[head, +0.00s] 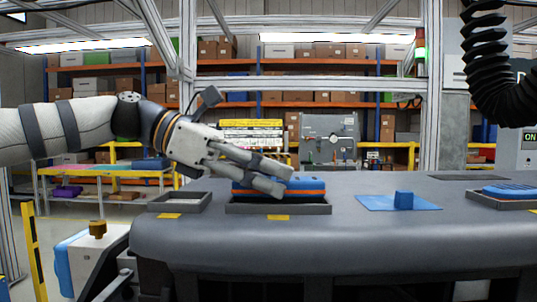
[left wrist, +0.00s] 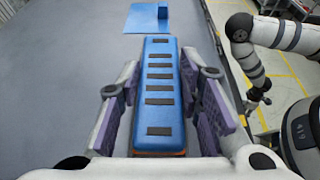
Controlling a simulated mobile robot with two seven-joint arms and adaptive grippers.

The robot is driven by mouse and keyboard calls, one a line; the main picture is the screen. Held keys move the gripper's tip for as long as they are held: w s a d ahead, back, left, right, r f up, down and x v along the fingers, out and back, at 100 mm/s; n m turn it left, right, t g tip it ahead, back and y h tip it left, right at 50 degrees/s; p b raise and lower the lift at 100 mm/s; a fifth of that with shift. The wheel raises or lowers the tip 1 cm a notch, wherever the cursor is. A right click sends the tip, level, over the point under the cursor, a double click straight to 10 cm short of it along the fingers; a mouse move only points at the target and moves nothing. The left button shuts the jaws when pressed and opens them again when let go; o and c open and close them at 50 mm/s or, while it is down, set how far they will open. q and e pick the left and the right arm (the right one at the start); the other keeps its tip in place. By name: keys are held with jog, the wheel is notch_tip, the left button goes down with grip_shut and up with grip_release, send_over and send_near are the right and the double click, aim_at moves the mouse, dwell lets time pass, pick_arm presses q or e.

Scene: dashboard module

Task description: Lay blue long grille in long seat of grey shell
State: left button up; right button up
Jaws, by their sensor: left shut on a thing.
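The blue long grille (left wrist: 159,111) lies lengthwise between the purple-padded fingers of my left gripper (left wrist: 178,112) in the left wrist view. Its blue top has several dark slots, and an orange band shows below it. In the head view, the grille (head: 306,184) is at a long, dark-rimmed tray-like recess (head: 278,209) on the grey body (head: 350,235). My left gripper (head: 276,180) is shut on it from above. I cannot tell whether the grille touches the bottom. My right gripper (left wrist: 258,98) shows small in the left wrist view, away from the grey surface; its opening is unclear.
A smaller dark-rimmed tray (head: 180,203) is to the left, apparently empty. Another blue piece (head: 510,190) sits in a rimmed tray at the far right. The grey surface between them is clear.

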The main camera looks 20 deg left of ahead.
pick_arm(q)
jog(key=shift+f, duration=0.55)
jog(key=o, duration=1.2)
jog(key=shift+f, duration=0.15)
jog(key=shift+a, duration=0.1)
